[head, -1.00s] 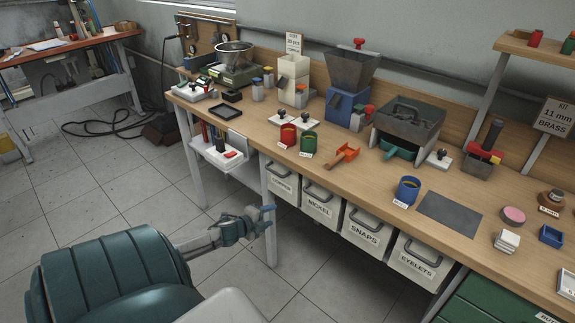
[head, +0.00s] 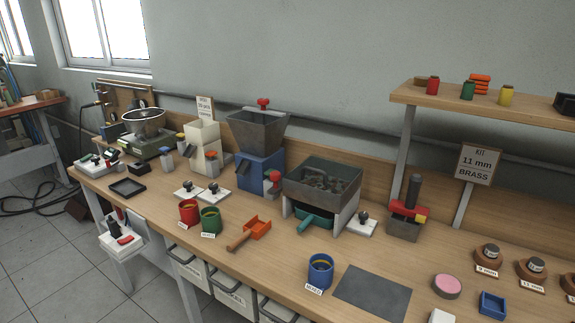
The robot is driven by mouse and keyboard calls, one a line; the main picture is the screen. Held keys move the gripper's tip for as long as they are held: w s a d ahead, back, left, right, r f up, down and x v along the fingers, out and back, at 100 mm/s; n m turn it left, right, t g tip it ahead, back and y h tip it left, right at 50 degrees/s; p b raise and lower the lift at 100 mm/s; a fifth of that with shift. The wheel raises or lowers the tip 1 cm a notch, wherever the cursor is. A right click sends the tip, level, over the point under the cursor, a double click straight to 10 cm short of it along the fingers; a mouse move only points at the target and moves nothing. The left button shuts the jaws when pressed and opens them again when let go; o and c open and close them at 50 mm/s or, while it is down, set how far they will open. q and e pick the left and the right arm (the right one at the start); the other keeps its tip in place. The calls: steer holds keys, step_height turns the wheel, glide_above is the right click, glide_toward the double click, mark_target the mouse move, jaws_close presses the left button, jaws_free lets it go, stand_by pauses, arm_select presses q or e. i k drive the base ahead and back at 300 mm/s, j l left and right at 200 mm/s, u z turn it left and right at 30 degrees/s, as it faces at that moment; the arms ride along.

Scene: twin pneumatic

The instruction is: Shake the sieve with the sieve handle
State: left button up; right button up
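The sieve (head: 346,180) is a dark grey square box on light legs, standing on the middle of the workbench. Dark pieces lie inside it. A teal handle-like piece (head: 307,222) sticks out low at its front left; I cannot tell whether this is the sieve handle or part of a tray beneath. A small black-knobbed lever on a white base (head: 362,222) stands just right of the sieve. Neither of my grippers shows in the head view.
A blue hopper machine (head: 260,168) stands left of the sieve, and a red-and-black press (head: 408,211) stands right. A grey mat (head: 372,293) lies bare.

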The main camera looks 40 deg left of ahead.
mark_target(275, 176)
steer(key=i+u, duration=0.15)
steer(key=u, duration=1.45)
